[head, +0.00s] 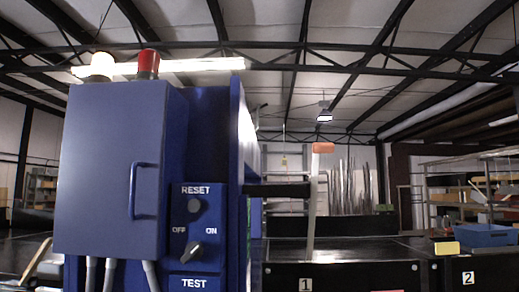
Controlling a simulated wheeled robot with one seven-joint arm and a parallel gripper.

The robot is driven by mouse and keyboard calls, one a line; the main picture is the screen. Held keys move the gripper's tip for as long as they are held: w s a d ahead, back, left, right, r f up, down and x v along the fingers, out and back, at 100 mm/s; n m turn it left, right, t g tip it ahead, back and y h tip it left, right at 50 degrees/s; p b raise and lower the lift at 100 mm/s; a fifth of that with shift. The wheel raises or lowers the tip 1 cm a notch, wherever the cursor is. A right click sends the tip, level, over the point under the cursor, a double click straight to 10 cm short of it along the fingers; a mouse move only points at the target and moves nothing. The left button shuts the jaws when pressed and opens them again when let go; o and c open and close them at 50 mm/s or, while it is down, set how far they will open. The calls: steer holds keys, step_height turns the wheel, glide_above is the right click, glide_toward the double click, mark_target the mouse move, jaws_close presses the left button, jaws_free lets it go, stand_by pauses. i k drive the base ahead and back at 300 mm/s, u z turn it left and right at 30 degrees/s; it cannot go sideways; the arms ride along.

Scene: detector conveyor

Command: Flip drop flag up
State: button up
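A thin pale upright post (312,215) with an orange tip (323,147) stands at the conveyor section marked 1, right of the blue detector cabinet. It looks like a flag standing nearly vertical, leaning slightly right. A small yellow block (447,248) sits low at the section marked 2; I cannot tell whether it is the end of a lowered flag. No gripper can be made out in the head view.
The blue cabinet (110,185) fills the left, with a RESET button (194,205), an OFF/ON knob (193,251) and white and red lamps on top. The dark conveyor (350,250) runs right. A blue bin (487,235) stands at far right.

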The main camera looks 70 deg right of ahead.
mark_target(323, 148)
steer(key=u, duration=0.3)
steer(key=k, duration=0.8)
steer(key=z, duration=1.05)
